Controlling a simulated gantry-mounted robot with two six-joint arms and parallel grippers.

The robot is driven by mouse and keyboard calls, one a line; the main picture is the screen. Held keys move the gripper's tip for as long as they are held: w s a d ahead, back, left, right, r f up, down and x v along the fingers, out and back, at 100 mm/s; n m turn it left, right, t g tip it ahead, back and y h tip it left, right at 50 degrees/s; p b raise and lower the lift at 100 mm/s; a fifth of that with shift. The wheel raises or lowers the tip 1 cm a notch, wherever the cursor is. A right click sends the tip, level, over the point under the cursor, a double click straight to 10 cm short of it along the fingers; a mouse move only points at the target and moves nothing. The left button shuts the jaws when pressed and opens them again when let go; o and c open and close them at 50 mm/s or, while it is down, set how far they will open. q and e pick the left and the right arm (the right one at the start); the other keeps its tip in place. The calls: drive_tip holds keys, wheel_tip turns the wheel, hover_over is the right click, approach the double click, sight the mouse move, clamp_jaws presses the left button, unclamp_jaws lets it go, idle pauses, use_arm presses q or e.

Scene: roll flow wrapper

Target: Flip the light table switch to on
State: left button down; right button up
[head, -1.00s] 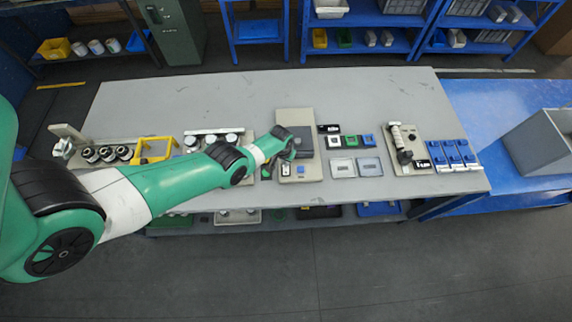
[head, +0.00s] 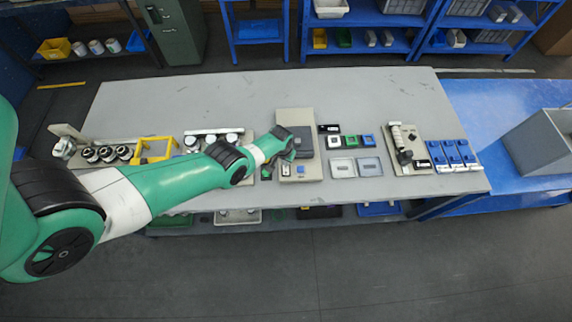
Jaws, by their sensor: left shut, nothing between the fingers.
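A beige unit with a dark square panel (head: 305,142), which looks like the light table, stands at the middle of the bench. Its beige front strip (head: 312,172) carries a small blue-grey part (head: 300,170) and a small dark-and-white part (head: 286,170); I cannot tell which is the switch or how it is set. My left gripper (head: 288,156) is shut and empty, over the left side of the unit, just behind these small parts. The gripper hides part of the panel's left edge. I cannot tell whether it touches the unit. My right gripper is out of view.
Right of the unit lie black, green and blue pieces (head: 367,140) and two pale trays (head: 343,167). A beige board with a roller (head: 397,137) and blue blocks (head: 450,153) stand further right. A yellow frame (head: 152,139) lies left, near my arm. The bench's back is clear.

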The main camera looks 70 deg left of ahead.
sight(285, 167)
use_arm(q)
drive_tip(key=shift+f+b, duration=0.9)
idle(0.8)
drive_tip(key=shift+r, duration=0.1)
wheel_tip(285, 167, up, 7)
drive_tip(key=p, duration=0.7)
idle(0.3)
